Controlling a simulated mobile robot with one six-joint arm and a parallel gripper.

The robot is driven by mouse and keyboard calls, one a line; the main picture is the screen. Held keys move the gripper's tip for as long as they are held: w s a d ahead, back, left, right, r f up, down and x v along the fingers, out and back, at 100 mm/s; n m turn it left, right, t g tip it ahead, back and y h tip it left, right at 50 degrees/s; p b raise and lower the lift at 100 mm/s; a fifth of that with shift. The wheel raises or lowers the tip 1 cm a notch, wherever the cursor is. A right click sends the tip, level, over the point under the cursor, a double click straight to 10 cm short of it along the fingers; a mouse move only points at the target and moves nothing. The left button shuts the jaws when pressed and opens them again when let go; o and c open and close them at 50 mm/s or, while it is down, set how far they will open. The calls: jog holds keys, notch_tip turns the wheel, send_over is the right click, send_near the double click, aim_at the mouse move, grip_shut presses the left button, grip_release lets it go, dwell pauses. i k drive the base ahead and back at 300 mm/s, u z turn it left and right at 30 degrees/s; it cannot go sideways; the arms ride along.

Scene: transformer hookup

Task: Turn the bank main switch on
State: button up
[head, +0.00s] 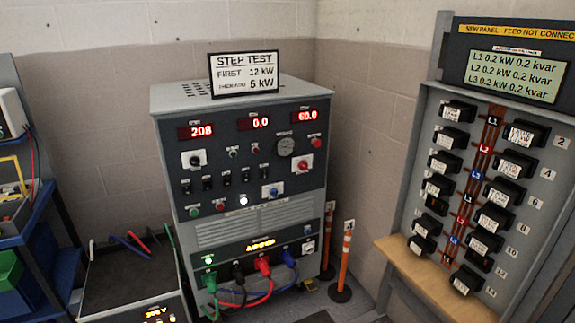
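A grey cabinet (240,215) stands in the middle of the head view, with red displays reading 208, 0.0 and 60.0. Its front carries several small black toggles (208,182), a red knob (303,165), a black knob (195,160) and a blue knob (270,192). A lower unit (258,258) has an amber display, a lit green lamp and a small white switch (308,247) at its right. The labels are too small to read, so I cannot tell which control is the bank main switch, or its position. My gripper is not in view.
A sign (244,73) on the cabinet reads STEP TEST, first 12 kW, then add 5 kW. Coloured cables (262,285) hang at its lower front. An orange post (344,262) stands to its right. A breaker panel (480,180) fills the right side. A shelf (38,215) stands left.

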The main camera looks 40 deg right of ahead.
aim_at(303, 165)
jog(key=u, duration=0.15)
jog(key=i, duration=0.85)
jog(key=z, duration=0.1)
